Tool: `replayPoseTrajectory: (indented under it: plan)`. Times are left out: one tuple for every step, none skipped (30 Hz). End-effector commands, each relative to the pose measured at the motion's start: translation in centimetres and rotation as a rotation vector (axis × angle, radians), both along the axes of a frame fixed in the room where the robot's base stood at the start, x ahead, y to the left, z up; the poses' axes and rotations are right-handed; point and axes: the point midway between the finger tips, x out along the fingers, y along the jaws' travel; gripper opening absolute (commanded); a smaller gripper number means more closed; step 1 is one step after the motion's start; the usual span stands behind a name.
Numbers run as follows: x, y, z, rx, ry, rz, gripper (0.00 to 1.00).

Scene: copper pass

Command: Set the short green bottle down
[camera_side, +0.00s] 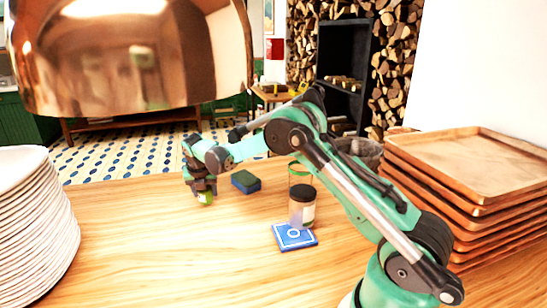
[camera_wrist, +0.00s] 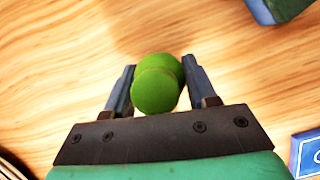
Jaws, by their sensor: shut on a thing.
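The short green bottle (camera_wrist: 156,90) stands between my two fingers in the wrist view, its round green cap toward the camera. My gripper (camera_side: 202,192) is shut on it, at the left of the work area. In the side view only a small part of the bottle (camera_side: 206,198) shows below the fingers. The bottle is over the wooden table (camera_side: 150,235) or touching it; I cannot tell which.
A dark blue and green block (camera_side: 245,181) lies just right of my gripper. A dark-lidded jar (camera_side: 302,207), a green-rimmed glass (camera_side: 299,170) and a blue tile (camera_side: 294,237) are farther right. White plates (camera_side: 35,230) stand left, wooden trays (camera_side: 470,165) right. A copper lamp (camera_side: 130,60) hangs above.

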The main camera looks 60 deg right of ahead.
Motion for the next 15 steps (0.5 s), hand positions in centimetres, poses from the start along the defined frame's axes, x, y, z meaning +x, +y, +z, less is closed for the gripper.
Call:
replayPoseTrajectory:
  plan:
    - [0.0, -0.02, -0.49, 0.0, 0.0, -0.001, 0.0]
    - [-0.01, -0.02, -0.68, 0.0, 0.0, -0.001, 0.0]
    - [-0.03, -0.02, -0.79, 0.0, 0.0, -0.001, 0.0]
    - [-0.03, -0.03, -0.81, 0.0, 0.0, -0.001, 0.0]
    - [-0.04, -0.02, -0.8, 0.0, 0.0, -0.001, 0.0]
    - [-0.04, -0.02, -0.78, 0.0, 0.0, -0.001, 0.0]
    - [-0.03, -0.03, -0.77, 0.0, 0.0, -0.001, 0.0]
    - [-0.03, -0.03, -0.77, 0.0, 0.0, -0.001, 0.0]
    - [-0.04, -0.03, -0.76, 0.0, 0.0, -0.001, 0.0]
    - [-0.03, -0.03, -0.79, 0.0, 0.0, -0.001, 0.0]
    - [-0.03, -0.03, -0.84, 0.0, 0.0, -0.001, 0.0]
    - [-0.03, -0.03, -0.95, 0.0, 0.0, -0.001, 0.0]
    - [-0.03, -0.04, -1.05, 0.0, 0.0, -0.002, 0.0]
    - [-0.03, -0.03, -1.04, 0.0, 0.0, -0.002, 0.56]
    - [-0.04, -0.03, -1.02, 0.0, 0.0, -0.002, 0.68]
